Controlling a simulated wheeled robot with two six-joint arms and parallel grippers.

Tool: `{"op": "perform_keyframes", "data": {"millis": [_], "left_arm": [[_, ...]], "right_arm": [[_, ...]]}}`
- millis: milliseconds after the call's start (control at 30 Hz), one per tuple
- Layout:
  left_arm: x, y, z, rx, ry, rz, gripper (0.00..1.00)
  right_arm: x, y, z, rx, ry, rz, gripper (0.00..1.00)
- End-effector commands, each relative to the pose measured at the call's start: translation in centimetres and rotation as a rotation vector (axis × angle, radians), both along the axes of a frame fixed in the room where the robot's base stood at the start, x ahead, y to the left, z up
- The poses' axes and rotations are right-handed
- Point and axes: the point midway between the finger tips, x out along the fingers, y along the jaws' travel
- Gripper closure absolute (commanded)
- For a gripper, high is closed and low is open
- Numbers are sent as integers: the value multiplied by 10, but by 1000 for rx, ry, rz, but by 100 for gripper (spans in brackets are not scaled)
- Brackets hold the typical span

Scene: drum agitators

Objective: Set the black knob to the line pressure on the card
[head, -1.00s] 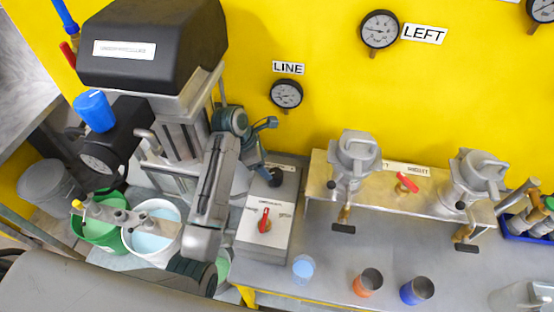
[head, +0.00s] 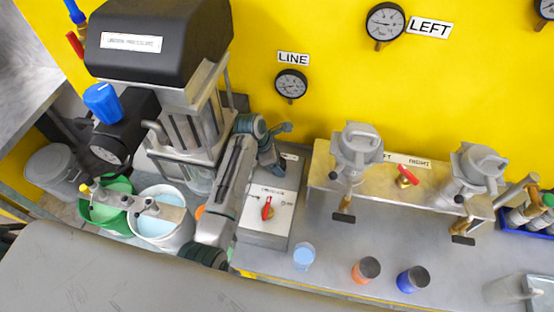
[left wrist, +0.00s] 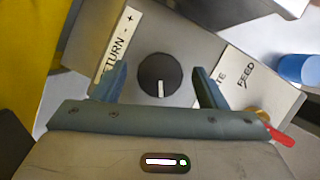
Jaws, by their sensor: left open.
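The black knob (left wrist: 159,80) is round with a white pointer mark, on a grey box next to a strip lettered "TURN - +". Its mark points towards the bottom of the left wrist view. My left gripper (left wrist: 161,82) is open, with one finger on each side of the knob and gaps showing between. In the head view my left gripper (head: 278,149) is at the back of the grey control box (head: 265,228) and hides the knob. The LINE gauge (head: 291,83) hangs on the yellow wall above; its reading is too small to tell. I cannot make out the pressure card.
A red selector handle (head: 267,208) is on the box front. A pale blue cup (head: 304,256), an orange cup (head: 366,270) and a blue cup (head: 412,279) stand on the bench. Grey lidded vessels and a red valve (head: 405,176) are to the right.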

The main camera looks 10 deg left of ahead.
Motion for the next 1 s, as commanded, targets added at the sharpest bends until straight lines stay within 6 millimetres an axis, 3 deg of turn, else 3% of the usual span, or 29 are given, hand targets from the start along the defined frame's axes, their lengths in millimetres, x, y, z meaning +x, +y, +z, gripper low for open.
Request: {"op": "perform_keyframes", "data": {"millis": [67, 267, 300, 667, 1000], "left_arm": [[0, 0, 0, 0, 0, 0, 38], [0, 0, 0, 0, 1, 0, 77], [0, 0, 0, 0, 1, 0, 79], [0, 1, 0, -1, 2, -58, 79], [3, 1, 0, -1, 3, -307, 79]], "right_arm": [[0, 0, 0, 0, 0, 0, 13], [-1, 0, 0, 0, 1, 0, 13], [-1, 0, 0, 0, 1, 0, 13], [-2, 0, 0, 0, 2, 0, 13], [-3, 3, 0, 3, 3, -1, 13]]}}
